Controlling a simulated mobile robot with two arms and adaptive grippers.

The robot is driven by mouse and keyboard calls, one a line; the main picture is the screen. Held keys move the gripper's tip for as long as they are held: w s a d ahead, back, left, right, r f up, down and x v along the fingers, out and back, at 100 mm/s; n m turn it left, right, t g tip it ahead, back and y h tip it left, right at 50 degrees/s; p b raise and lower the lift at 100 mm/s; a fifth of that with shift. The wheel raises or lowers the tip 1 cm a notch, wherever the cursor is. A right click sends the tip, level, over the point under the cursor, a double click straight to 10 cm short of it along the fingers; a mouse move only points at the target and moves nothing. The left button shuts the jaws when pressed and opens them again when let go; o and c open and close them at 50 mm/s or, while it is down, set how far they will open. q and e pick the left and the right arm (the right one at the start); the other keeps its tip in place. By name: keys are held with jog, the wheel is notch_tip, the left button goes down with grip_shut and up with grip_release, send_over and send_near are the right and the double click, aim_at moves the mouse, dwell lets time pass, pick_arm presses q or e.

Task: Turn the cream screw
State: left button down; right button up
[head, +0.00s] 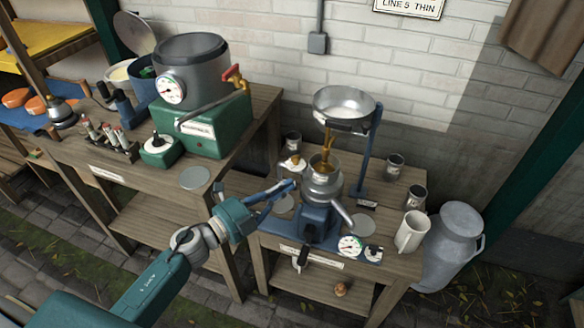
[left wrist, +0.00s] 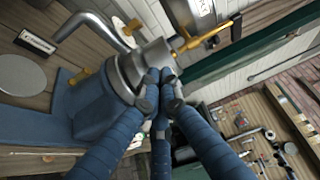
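The separator is a small machine with a blue base (head: 316,226) and a grey metal bowl (head: 322,187), on the right-hand bench. In the left wrist view its metal bowl (left wrist: 132,70) is close ahead. My left gripper (head: 292,184) reaches it from the left. In the left wrist view the three blue fingers of the gripper (left wrist: 162,88) come close together at the bowl's side. I cannot make out the cream screw; the fingertips cover that spot. Whether they hold anything or touch is not clear. My right gripper is not in view.
A steel basin (head: 343,103) stands above the separator on a blue post (head: 370,150), with a golden stream running down. A white jug (head: 412,232), small cups and a dial (head: 350,245) crowd the bench. A milk can (head: 455,240) stands to the right.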

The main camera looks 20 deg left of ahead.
aim_at(310, 171)
pick_arm(q)
jog(key=x, duration=0.6)
jog(key=shift+s, duration=0.1)
jog(key=w+a+b, duration=0.2)
jog(key=a, duration=0.1)
jog(key=shift+w, duration=0.25)
pick_arm(e)
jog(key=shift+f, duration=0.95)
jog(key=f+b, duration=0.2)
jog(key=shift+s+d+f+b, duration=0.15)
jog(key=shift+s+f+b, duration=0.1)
jog(key=shift+b, duration=0.15)
pick_arm(q)
jog(key=shift+w+a+m+g+h, duration=0.25)
jog(key=shift+a+m+g+h, duration=0.5)
jog(key=shift+h, duration=0.35)
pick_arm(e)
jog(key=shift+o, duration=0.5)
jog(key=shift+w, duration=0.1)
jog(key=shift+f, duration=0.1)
